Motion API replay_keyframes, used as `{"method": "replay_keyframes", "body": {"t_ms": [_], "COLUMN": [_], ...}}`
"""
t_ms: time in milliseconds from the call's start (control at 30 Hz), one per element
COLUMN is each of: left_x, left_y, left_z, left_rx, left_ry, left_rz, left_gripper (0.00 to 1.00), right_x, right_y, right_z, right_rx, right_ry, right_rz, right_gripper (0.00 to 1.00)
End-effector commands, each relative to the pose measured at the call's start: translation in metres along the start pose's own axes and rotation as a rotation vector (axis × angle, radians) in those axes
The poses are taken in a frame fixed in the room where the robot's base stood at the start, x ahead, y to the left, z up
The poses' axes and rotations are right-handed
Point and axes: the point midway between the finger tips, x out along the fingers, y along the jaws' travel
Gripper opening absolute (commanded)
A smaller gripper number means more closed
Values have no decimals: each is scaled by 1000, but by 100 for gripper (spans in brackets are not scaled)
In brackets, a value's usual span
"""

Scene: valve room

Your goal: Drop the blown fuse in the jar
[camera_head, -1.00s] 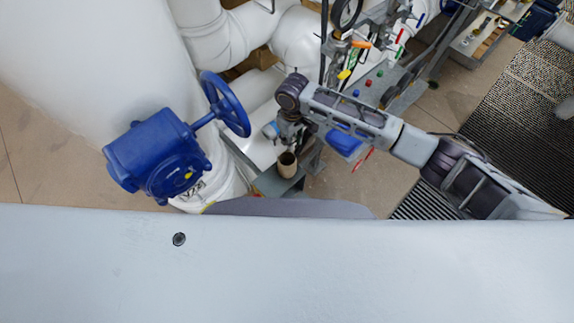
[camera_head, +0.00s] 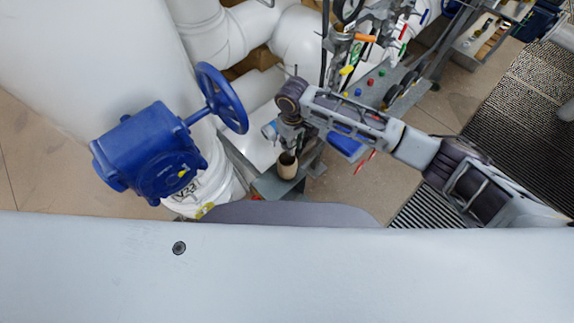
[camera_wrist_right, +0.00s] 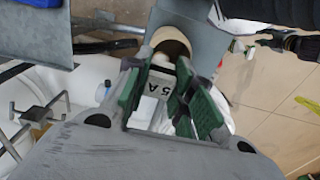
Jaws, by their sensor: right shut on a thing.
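The jar (camera_head: 287,168) is a small tan cup standing upright on a grey metal ledge, near the middle of the head view. Its rim and dark opening also show at the top of the right wrist view (camera_wrist_right: 172,37). My right gripper (camera_head: 289,146) is just above and behind the jar's mouth. In the wrist view its green-padded fingers are shut on the fuse (camera_wrist_right: 148,108), a pale piece marked "5 A". The fuse's far end points toward the jar's opening; whether it is inside the rim I cannot tell. My left gripper is not in view.
A blue valve actuator with a handwheel (camera_head: 150,155) stands left of the jar, beside white pipes (camera_head: 220,40). The grey ledge (camera_head: 268,186) holds the jar. A blue bin (camera_head: 345,145) lies below my right forearm. A panel with coloured buttons (camera_head: 375,80) is behind.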

Motion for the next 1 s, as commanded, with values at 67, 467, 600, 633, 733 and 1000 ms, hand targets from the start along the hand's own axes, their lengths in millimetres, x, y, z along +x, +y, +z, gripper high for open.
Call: {"method": "replay_keyframes", "body": {"t_ms": [67,467,600,633,733,1000], "left_x": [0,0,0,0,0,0], "left_y": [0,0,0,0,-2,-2], "left_z": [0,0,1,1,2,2], "left_rx": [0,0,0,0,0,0], "left_ry": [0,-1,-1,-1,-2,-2], "left_rz": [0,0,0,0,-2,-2], "left_gripper": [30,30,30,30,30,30], "right_x": [0,0,0,0,0,-8], "right_y": [0,0,0,0,0,0], "right_z": [0,0,0,0,0,0], "right_rx": [0,0,0,0,0,0], "right_ry": [0,0,0,0,0,0], "right_rz": [0,0,0,0,0,0], "right_gripper": [6,49,49,49,49,49]}}
